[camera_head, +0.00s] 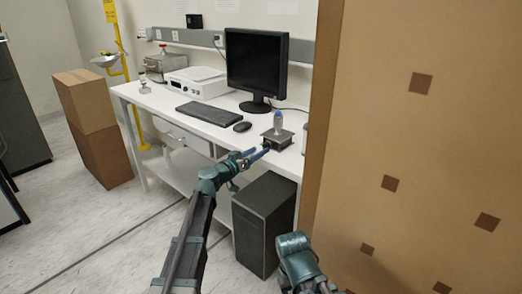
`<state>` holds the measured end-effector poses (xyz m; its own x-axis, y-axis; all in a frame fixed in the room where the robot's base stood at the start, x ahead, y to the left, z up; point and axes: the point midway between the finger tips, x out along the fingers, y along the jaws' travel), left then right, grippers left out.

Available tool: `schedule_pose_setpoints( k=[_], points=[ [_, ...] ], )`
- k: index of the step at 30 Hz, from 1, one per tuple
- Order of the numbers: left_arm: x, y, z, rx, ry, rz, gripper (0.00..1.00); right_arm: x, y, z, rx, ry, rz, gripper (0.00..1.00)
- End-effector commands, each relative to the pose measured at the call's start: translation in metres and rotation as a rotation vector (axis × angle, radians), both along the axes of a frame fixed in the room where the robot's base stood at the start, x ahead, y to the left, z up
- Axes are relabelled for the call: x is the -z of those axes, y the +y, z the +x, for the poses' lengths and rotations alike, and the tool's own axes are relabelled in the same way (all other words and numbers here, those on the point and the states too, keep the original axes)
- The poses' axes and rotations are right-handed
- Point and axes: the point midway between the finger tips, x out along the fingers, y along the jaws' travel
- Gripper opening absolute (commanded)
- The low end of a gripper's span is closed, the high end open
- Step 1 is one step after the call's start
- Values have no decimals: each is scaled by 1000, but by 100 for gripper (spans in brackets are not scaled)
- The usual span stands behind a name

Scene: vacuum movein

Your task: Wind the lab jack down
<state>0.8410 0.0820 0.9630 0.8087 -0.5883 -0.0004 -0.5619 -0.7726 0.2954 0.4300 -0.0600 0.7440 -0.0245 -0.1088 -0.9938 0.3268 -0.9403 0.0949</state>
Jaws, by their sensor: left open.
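The lab jack (277,141) is a small dark, low block with a flat top, near the front edge of the white bench (215,118), at its right end. A small clear bottle with a blue cap (278,122) stands upright on it. My left gripper (254,156) is open, its blue fingers just left of and in front of the jack's lower left side. I cannot tell if they touch the jack or its knob, which is too small to make out. Part of my right arm (298,262) shows at the bottom; its fingers are out of view.
A monitor (257,65), keyboard (209,114) and mouse (242,127) are behind and left of the jack. A black computer case (264,222) stands on the floor below. A tall brown panel (415,150) closes off the right side.

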Motion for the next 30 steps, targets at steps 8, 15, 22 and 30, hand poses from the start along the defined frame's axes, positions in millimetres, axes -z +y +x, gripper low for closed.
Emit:
schedule_pose_setpoints(
  k=[8, 15, 22, 30],
  points=[
    [0, 38, -54, -3, 0, 0, 67, 0, 0, 0, 0, 0, 0, 50],
    [0, 58, -81, -2, 0, 0, 67, 0, 0, 0, 0, 0, 0, 50],
    [0, 65, -89, -1, 0, 0, 67, 0, 0, 0, 0, 0, 0, 50],
    [0, 65, -89, -1, 0, 0, 67, 0, 0, 0, 0, 0, 0, 50]
  ],
)
